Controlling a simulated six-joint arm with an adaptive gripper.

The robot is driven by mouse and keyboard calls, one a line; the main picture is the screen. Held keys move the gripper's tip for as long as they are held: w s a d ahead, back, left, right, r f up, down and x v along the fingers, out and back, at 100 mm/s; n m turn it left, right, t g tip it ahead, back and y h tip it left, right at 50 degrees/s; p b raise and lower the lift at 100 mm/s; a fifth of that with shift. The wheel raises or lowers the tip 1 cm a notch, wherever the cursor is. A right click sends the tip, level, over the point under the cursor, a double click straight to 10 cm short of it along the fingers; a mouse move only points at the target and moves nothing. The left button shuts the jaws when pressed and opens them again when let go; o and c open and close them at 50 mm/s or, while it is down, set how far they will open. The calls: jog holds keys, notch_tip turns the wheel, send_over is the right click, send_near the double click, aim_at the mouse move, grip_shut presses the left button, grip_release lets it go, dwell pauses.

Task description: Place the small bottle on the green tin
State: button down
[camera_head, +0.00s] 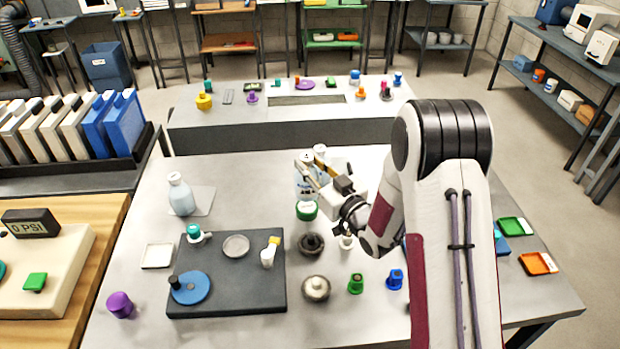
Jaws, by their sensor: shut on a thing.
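My gripper (308,168) is at the middle of the grey table, reaching in from the right. Its fingers are closed around a small white bottle (304,188) with a blue marking. The fingers hide part of the bottle. A second white bottle or cap (320,151) shows just behind the gripper.
A larger pale-blue bottle (181,194) stands at the left. A dark board (215,300) holds several small items. Dark and grey round knobs (316,288) and small green and blue pieces (395,280) stand in front of the gripper. The table's back left is mostly clear.

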jog(key=shift+f, duration=0.2)
dwell(0.3)
jog(key=shift+f, duration=2)
jog(key=shift+f, duration=0.1)
jog(key=c, duration=1.7)
grip_release()
jog(key=v, duration=1.2)
